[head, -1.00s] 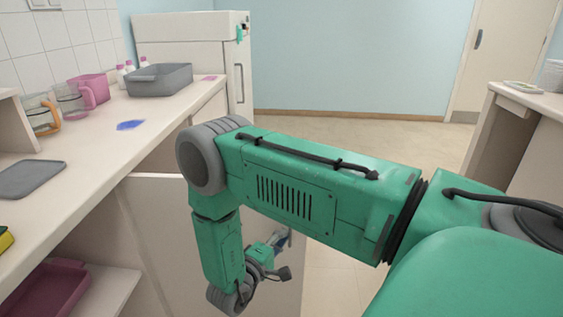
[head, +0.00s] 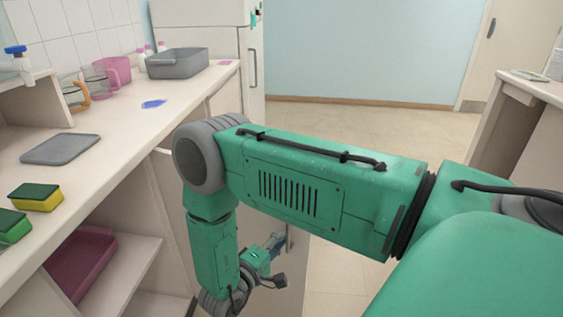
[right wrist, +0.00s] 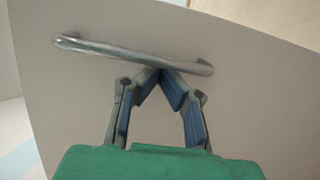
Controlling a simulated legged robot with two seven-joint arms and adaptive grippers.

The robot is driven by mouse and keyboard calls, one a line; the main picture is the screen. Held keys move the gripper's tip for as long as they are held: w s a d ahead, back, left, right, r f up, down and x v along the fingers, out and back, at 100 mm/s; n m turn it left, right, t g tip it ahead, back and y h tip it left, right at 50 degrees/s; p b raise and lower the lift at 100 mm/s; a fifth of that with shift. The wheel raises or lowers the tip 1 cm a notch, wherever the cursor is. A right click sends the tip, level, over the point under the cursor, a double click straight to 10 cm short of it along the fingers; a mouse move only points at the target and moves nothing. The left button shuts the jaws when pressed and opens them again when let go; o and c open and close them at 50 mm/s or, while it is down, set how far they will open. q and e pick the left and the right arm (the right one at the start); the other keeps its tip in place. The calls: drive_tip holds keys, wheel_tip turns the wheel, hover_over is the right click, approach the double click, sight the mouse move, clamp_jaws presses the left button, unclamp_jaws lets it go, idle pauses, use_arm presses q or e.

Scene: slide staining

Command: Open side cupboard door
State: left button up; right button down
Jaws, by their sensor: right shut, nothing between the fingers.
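The side cupboard door (head: 290,275) is a plain pale panel that stands swung out from under the left counter. Its metal bar handle (right wrist: 130,52) shows in the right wrist view. My right gripper (head: 272,248) is in front of the door, partly hidden by its own arm in the head view. In the right wrist view its blue-padded fingers (right wrist: 160,74) meet at the tips beside the handle's lower edge, with nothing between them. I cannot tell whether they touch the handle. My left gripper is not in view.
The open cupboard shows a shelf (head: 140,262) with a maroon tray (head: 85,262). The counter (head: 120,135) bears sponges (head: 37,197), a grey mat (head: 62,148), jugs and a grey basin (head: 178,62). Another counter (head: 535,85) is at right. Floor (head: 400,125) beyond my arm is clear.

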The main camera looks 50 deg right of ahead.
drive_tip(key=shift+d, duration=0.1)
drive_tip(key=s+a, duration=0.1)
drive_tip(key=a, duration=1.1)
drive_tip(key=shift+f, duration=0.1)
